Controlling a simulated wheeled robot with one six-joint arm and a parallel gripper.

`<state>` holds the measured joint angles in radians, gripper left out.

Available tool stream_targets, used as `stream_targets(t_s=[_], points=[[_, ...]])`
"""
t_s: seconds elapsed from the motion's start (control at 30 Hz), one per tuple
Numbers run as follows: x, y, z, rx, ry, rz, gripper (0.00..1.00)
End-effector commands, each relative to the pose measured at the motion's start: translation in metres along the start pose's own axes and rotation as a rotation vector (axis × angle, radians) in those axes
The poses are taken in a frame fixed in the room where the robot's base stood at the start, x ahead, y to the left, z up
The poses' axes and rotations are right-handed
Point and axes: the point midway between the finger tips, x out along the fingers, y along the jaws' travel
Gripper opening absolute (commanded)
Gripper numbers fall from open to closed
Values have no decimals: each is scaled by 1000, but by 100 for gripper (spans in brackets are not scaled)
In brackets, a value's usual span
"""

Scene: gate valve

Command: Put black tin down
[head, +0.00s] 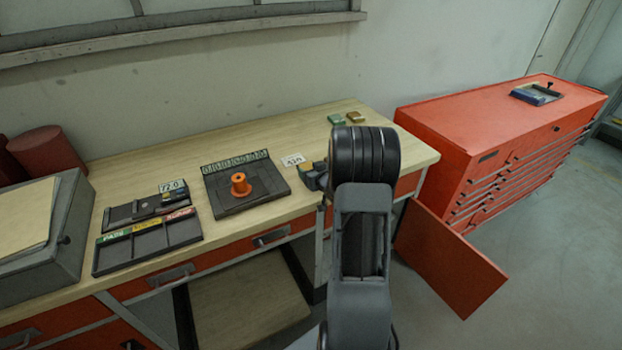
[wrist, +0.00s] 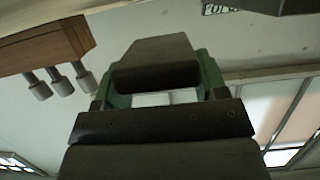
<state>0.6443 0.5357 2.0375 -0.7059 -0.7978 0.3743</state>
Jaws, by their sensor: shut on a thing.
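My gripper (wrist: 157,85) shows in the wrist view with green fingers on both sides of a dark block, which looks like the black tin (wrist: 158,55). It is shut on it. In the head view my arm stands in front and hides most of the gripper; only a dark part of it (head: 314,177) shows left of the arm, above the bench's right part. I cannot make out the black tin clearly there. A green tin (head: 336,120) and a yellowish tin (head: 355,117) lie at the back of the wooden bench (head: 300,125).
A red tool cabinet (head: 480,115) stands right. An orange door (head: 447,258) hangs open.

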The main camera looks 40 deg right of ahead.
Motion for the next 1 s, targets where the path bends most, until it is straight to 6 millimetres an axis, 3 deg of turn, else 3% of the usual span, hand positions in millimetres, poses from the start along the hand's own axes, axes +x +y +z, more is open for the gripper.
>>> stream_targets(t_s=[0.33, 0.8, 0.83, 1.0], points=[[14, -1, 31, 1, -1, 0, 36], [16, -1, 37, 0, 1, 0, 36], [16, -1, 36, 0, 0, 0, 69], [16, -1, 36, 0, -1, 0, 85]])
